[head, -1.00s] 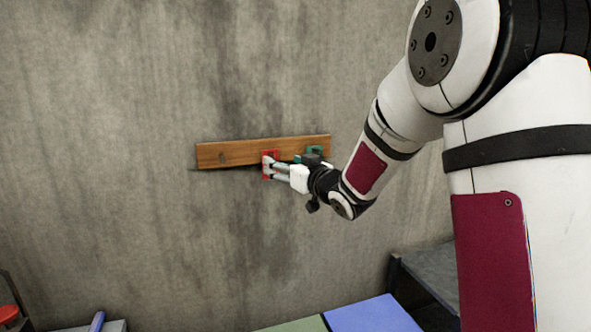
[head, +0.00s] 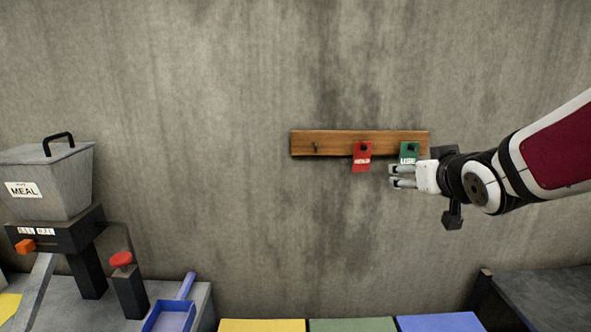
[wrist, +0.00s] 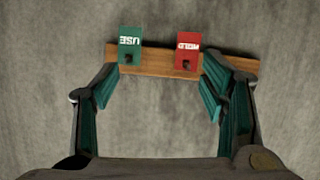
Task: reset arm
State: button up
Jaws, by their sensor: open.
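My gripper (head: 402,176) is open and empty in front of the wall, just below the green tag in the head view. In the wrist view its two fingers (wrist: 160,105) are spread wide with nothing between them but wall and part of the board. A red tag (head: 362,158) reading HOLD hangs on the wooden board (head: 335,144). A green tag (head: 409,151) reading USE hangs to its right, its lower edge close to the gripper in the picture. Both the green tag (wrist: 131,45) and the red tag (wrist: 187,50) also show upside down in the wrist view.
A grey bin marked MEAL (head: 48,182) stands at the left. Near it are a red button on a post (head: 121,260) and a blue scoop (head: 172,314). Yellow (head: 262,326), green (head: 352,325) and blue (head: 440,322) panels line the bottom. A dark surface (head: 545,295) lies at right.

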jog(key=s+a+f+g, duration=0.2)
jog(key=s, duration=0.7)
jog(key=s+a+f+g, duration=0.1)
jog(key=s+f+g, duration=0.1)
jog(key=s, duration=0.8)
jog(key=s+a+f+g, duration=0.2)
jog(key=s+g, duration=0.2)
jog(key=s, duration=0.5)
jog(key=shift+s+a+m+y, duration=0.2)
jog(key=shift+a+m+y, duration=0.1)
jog(key=shift+a+y, duration=0.1)
